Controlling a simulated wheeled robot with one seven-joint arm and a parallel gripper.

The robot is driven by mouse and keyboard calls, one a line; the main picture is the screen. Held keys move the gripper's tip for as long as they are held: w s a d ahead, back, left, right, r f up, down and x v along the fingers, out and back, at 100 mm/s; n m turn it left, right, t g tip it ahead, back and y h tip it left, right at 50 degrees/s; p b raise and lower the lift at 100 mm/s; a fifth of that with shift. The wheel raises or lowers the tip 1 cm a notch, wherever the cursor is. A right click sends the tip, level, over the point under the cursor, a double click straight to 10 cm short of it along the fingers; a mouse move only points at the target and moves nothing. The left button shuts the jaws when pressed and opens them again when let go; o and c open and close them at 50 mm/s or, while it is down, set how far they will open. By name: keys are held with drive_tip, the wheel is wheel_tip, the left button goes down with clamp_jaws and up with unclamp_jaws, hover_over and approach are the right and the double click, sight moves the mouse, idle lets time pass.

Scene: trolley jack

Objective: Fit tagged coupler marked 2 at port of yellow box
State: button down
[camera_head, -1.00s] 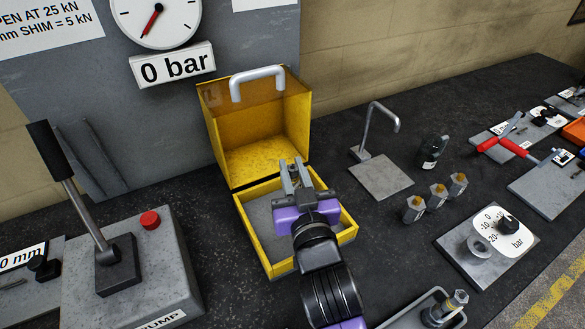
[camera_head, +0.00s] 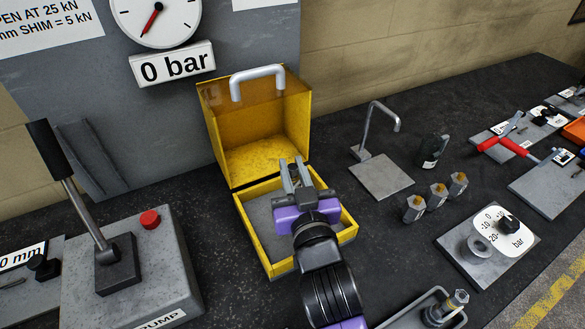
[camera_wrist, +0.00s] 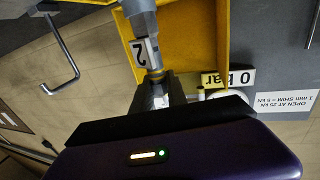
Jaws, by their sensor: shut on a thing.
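My gripper (camera_head: 296,178) is over the yellow box (camera_head: 240,215), in front of its raised lid, with its fingers pointing toward the box's back. In the wrist view the fingers (camera_wrist: 157,95) are shut on a grey coupler (camera_wrist: 140,18) with a white tag (camera_wrist: 146,52) marked 2 and a brass-coloured ring near the fingers. The coupler runs away from the fingers and out of the top of that picture, in front of the yellow box (camera_wrist: 190,40). In the head view I cannot make out the coupler. The port does not show clearly, so I cannot tell whether they touch.
A pump block (camera_head: 160,265) with a lever stands left of the box. The gauge sign reads 0 bar.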

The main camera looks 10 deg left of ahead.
sight(293, 181)
drive_tip(key=shift+f+b, duration=1.55)
drive_tip(key=shift+f, duration=0.15)
idle(0.5)
drive_tip(key=c, duration=1.2)
unclamp_jaws()
drive_tip(key=shift+c, duration=0.2)
drive_tip(key=shift+s+d+f, duration=0.1)
drive_tip(key=shift+s, duration=0.15)
drive_tip(key=b+v, duration=0.1)
drive_tip(key=v, duration=0.6)
drive_tip(key=shift+s, duration=0.2)
